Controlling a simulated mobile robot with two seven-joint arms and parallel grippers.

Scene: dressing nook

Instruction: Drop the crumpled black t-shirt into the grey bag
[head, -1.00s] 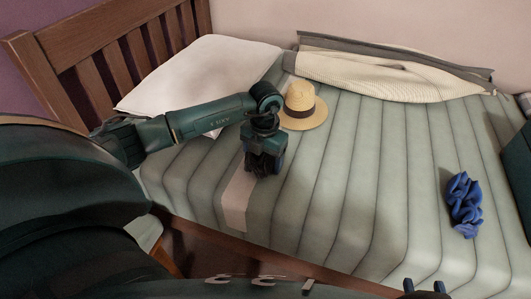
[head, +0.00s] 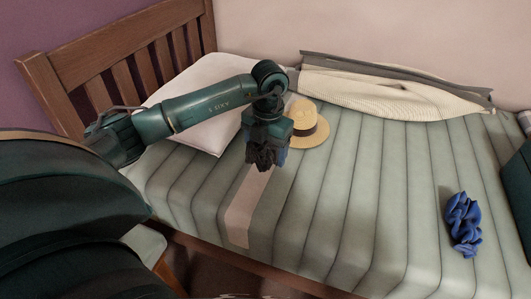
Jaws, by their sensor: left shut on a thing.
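My left gripper (head: 268,148) is shut on the crumpled black t-shirt (head: 262,158). The dark cloth bunches between and below the fingers, which partly hide it. The gripper points down over the bed, left of the straw hat, and the t-shirt appears to hang clear of the mattress. I cannot make out a grey bag in this view. My right gripper is not in view.
The bed (head: 330,215) has a striped grey-green mattress. A straw hat (head: 306,130) lies close right of my gripper. A white pillow (head: 190,95), a cream blanket (head: 390,95) and a blue cloth (head: 463,225) lie on it. A dark green object (head: 517,190) stands at the right edge.

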